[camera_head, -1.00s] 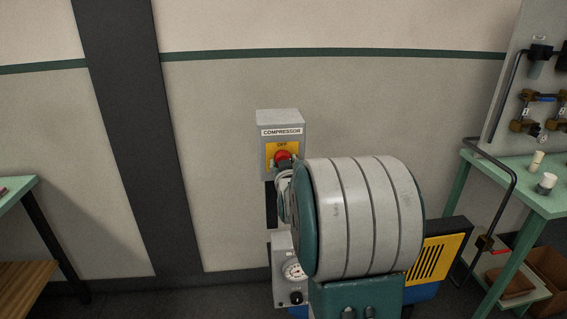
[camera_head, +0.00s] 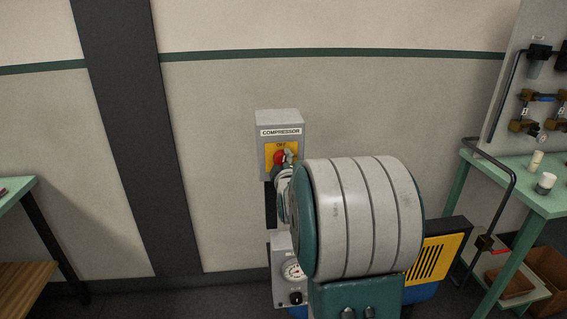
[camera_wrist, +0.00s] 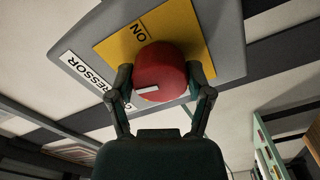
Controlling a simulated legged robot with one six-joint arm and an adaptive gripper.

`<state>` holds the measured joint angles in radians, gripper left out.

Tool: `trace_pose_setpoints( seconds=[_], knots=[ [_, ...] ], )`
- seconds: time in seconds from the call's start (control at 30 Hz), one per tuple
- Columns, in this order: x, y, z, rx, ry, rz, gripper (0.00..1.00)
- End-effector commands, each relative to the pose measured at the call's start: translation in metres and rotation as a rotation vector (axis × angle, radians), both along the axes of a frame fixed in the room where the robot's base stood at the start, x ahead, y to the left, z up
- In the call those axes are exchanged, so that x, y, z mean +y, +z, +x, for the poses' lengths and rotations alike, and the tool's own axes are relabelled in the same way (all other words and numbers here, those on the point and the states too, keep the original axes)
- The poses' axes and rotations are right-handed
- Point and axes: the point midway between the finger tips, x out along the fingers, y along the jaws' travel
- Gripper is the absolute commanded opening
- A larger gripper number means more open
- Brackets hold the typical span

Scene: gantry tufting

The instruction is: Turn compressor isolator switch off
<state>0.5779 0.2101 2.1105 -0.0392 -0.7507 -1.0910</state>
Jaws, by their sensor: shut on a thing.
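The compressor isolator is a grey wall box (camera_head: 280,117) labelled COMPRESSOR, with a yellow plate (camera_head: 269,150) and a red round knob (camera_head: 280,158). My gripper (camera_head: 284,161) is at the knob, partly hidden behind my arm. In the wrist view, my gripper (camera_wrist: 160,80) is shut on the red knob (camera_wrist: 162,70), one finger on each side. A white mark (camera_wrist: 147,90) shows on the knob, on its side towards the COMPRESSOR label (camera_wrist: 88,82). The word ON stands on the yellow plate (camera_wrist: 185,22); the OFF word is mostly covered there.
A grey box with a round gauge (camera_head: 292,270) is below the isolator. A blue and yellow machine (camera_head: 432,258) stands behind my arm. A green table (camera_head: 535,195) is at right, another table edge (camera_head: 18,190) at left. The wall around the isolator is clear.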

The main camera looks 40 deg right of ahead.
Motion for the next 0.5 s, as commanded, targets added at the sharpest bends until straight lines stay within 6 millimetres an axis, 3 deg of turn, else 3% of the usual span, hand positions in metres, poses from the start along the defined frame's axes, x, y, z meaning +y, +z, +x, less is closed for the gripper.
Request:
trace_pose_setpoints(
  seconds=[0.5],
  knots=[
    [0.0023, 0.0016, 0.0025, 0.100, 0.007, -0.172, 0.19]
  ],
)
